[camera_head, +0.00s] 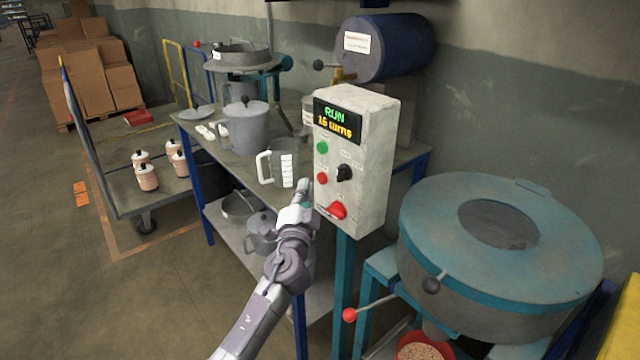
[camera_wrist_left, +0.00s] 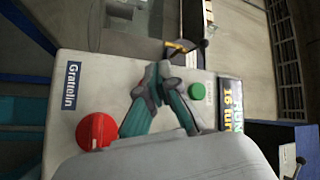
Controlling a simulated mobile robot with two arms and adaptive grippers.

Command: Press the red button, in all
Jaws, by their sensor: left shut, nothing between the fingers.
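A pale control box (camera_head: 357,110) has a lit display (camera_head: 336,120) reading RUN and what looks like 16 turns. Below it are a green button (camera_head: 322,147), a small round red button (camera_head: 322,178), a black knob (camera_head: 344,172) and a larger red control (camera_head: 337,210). My left gripper (camera_head: 304,187) is shut and empty, at the panel's left edge near the small red button. In the left wrist view the closed fingertips (camera_wrist_left: 157,74) lie between the green button (camera_wrist_left: 197,91) and a large red disc (camera_wrist_left: 97,130). The small red button seems hidden behind the fingers there; contact cannot be told.
A blue-legged table behind holds a grey pot (camera_head: 247,128), a clear jug (camera_head: 284,163) and a sieve machine (camera_head: 240,57).

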